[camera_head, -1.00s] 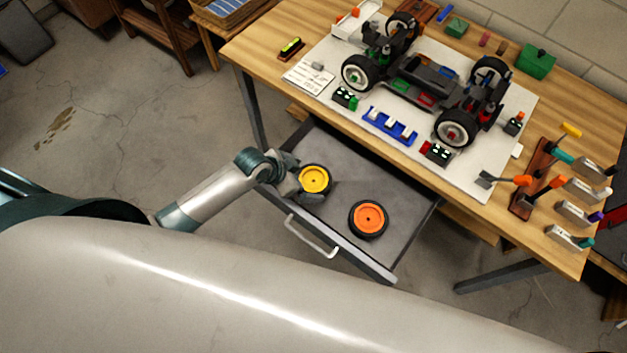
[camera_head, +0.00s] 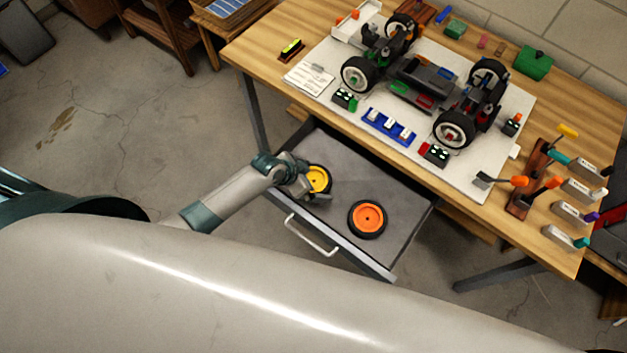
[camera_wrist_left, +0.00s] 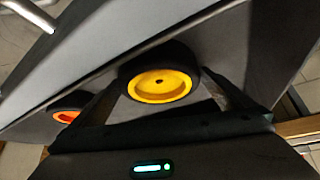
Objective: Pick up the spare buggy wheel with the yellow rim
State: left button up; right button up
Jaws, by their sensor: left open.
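The spare wheel with the yellow rim (camera_head: 318,179) lies in the open drawer, partly hidden by my left gripper in the head view. In the left wrist view the yellow-rimmed wheel (camera_wrist_left: 160,86) lies between the spread fingers, its black tyre showing around the rim. My left gripper (camera_head: 312,190) is open, over the near left side of the wheel. In the left wrist view its fingers (camera_wrist_left: 160,100) stand on both sides of the wheel; I cannot tell whether they touch it. My right gripper is not in view.
A wheel with an orange rim (camera_head: 367,218) lies to the right in the same drawer (camera_head: 345,172). The drawer's handle (camera_head: 312,236) is at its front. The workbench (camera_head: 262,62) above holds a buggy chassis (camera_head: 425,80) and a tool rack (camera_head: 527,180).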

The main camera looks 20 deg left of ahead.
aim_at(315, 183)
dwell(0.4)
pick_arm(q)
jog(key=c, duration=0.9)
jog(key=shift+r, duration=0.15)
jog(key=shift+r, duration=0.5)
jog(key=r, duration=0.2)
jog(key=r+b, duration=0.1)
jog(key=shift+s+d, duration=0.25)
jog(key=shift+d, duration=0.05)
jog(key=s+d+r, duration=0.2)
jog(key=s+d+r+b, duration=0.1)
jog(key=s+d+r, duration=0.1)
jog(key=s+d, duration=0.1)
jog(key=s+d+r+b, duration=0.1)
jog(key=s+d+r, duration=0.1)
jog(key=d, duration=0.1)
jog(key=shift+s+d+r, duration=0.1)
jog(key=shift+s+r, duration=0.1)
jog(key=shift+r, duration=0.15)
